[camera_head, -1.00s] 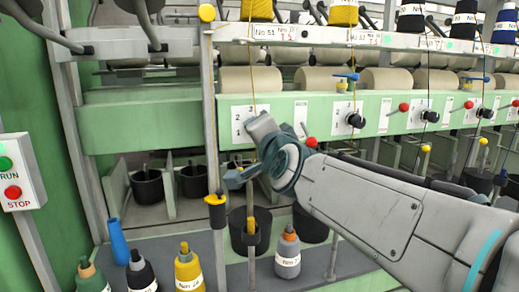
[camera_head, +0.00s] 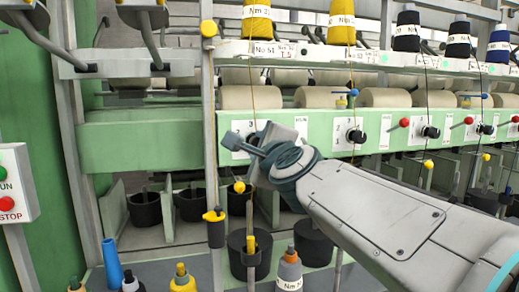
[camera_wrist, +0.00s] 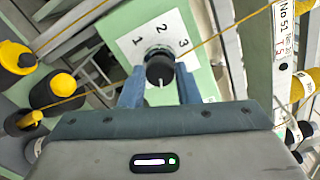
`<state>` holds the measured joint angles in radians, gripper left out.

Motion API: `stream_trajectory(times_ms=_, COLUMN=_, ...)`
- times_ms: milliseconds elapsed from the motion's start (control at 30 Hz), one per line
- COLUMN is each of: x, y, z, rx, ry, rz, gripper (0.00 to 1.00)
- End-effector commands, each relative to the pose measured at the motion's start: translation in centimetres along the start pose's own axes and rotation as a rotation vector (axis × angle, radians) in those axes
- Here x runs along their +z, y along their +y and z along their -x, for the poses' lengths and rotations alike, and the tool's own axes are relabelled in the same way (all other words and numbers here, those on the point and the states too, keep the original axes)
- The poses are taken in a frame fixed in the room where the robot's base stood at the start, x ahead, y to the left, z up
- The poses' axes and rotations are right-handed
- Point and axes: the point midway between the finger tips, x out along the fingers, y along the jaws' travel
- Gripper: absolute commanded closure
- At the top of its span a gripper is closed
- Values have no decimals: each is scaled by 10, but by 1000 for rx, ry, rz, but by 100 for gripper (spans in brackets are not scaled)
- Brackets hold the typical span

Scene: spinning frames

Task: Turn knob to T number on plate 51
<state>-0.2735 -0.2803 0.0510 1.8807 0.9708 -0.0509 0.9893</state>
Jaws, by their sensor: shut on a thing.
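The black knob (camera_wrist: 160,70) is on a white dial plate (camera_wrist: 140,47) marked 1, 2 and 3, on the green panel. My gripper (camera_wrist: 160,84) has one blue-grey finger on each side of the knob and is shut on it. A light mark shows on the knob's face, toward the bottom of the wrist view. In the head view, my gripper (camera_head: 278,140) hides the knob and part of its dial plate (camera_head: 232,134). The No 51 label plate (camera_head: 270,50) is on the rail above, with a red T mark whose number is hard to read.
A yellow thread runs down close to my gripper. A yellow-topped post (camera_head: 215,215) stands left of it. More black knobs (camera_head: 356,136) and red-ended levers line the panel to the right. Yarn cones (camera_head: 257,20) stand above, and dark bins (camera_head: 145,208) below.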

Motion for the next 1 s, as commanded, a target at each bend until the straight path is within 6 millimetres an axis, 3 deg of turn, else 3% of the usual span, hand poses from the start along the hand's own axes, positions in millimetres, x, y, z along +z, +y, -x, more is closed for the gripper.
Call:
stream_trajectory(times_ms=333, x=1, y=-1, z=0, rx=-1, ry=-1, rz=-140, gripper=94)
stream_trajectory(times_ms=867, x=1, y=-1, z=0, rx=-2, ry=-1, rz=-165, gripper=94)
stream_trajectory(times_ms=900, x=1, y=-1, z=0, rx=-2, ry=-1, rz=-165, gripper=68)
stream_trajectory(times_ms=967, x=1, y=-1, z=0, rx=-2, ry=-1, rz=-164, gripper=52)
stream_trajectory(times_ms=1000, x=1, y=-1, z=0, rx=-2, ry=-1, rz=-164, gripper=49)
